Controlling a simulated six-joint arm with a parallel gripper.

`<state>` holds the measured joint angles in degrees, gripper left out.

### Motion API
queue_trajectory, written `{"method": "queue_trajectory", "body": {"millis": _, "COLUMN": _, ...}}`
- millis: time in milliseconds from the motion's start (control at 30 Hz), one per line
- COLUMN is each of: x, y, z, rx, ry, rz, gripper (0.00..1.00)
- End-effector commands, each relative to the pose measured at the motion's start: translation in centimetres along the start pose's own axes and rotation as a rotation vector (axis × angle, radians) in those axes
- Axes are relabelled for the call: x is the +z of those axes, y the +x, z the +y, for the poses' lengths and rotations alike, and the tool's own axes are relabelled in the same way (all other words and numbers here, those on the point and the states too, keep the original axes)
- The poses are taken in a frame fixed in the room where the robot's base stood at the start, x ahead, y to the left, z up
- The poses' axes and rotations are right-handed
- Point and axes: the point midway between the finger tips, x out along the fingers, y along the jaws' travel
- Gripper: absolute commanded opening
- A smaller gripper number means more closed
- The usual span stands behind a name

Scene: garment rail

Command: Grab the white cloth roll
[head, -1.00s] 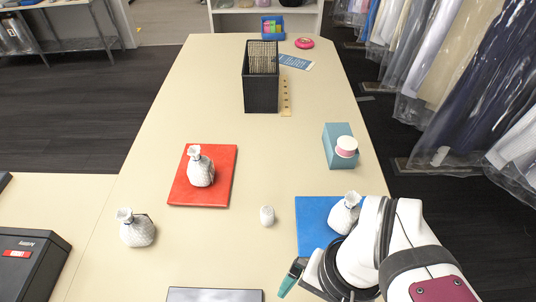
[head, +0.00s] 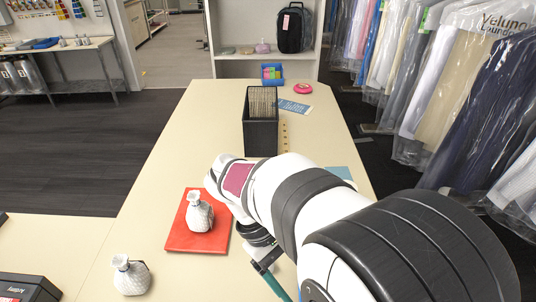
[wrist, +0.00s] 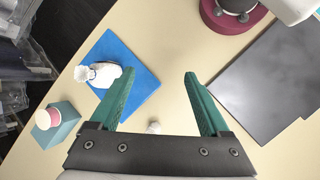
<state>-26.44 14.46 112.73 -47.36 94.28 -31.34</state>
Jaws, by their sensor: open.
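The white cloth roll (wrist: 153,127) is a small pale piece in the wrist view. It shows low between my fingers, just past the dark palm edge, which may cover part of it. In the head view my arm hides it. My gripper (wrist: 161,74) is open, its two green fingers spread with nothing gripped between the tips. In the head view only a green part of it shows below my arm. I cannot tell how high it is above the table.
A teal box (wrist: 58,129) carries a pink-and-white tub (wrist: 38,121). A dark panel (wrist: 270,85) lies right.

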Motion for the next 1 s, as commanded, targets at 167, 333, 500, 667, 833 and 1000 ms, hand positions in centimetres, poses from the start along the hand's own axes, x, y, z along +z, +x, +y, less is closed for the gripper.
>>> {"method": "queue_trajectory", "body": {"millis": 167, "x": -13.0, "y": 0.5, "z": -3.5, "rx": 0.447, "ry": -0.623, "rz": -0.240, "gripper": 0.80}}
{"method": "queue_trajectory", "body": {"millis": 333, "x": -19.8, "y": 1.9, "z": -8.4, "rx": 0.728, "ry": -0.934, "rz": -0.403, "gripper": 0.80}}
{"method": "queue_trajectory", "body": {"millis": 500, "x": -21.2, "y": 3.2, "z": -8.7, "rx": 0.797, "ry": -1.001, "rz": -0.448, "gripper": 0.80}}
{"method": "queue_trajectory", "body": {"millis": 667, "x": -21.2, "y": 6.3, "z": -5.0, "rx": 0.792, "ry": -1.000, "rz": -0.449, "gripper": 0.80}}
{"method": "queue_trajectory", "body": {"millis": 833, "x": -21.3, "y": 8.7, "z": -2.2, "rx": 0.793, "ry": -0.999, "rz": -0.445, "gripper": 0.80}}
{"method": "queue_trajectory", "body": {"millis": 1000, "x": -21.5, "y": 10.3, "z": -0.3, "rx": 0.790, "ry": -0.997, "rz": -0.445, "gripper": 0.80}}
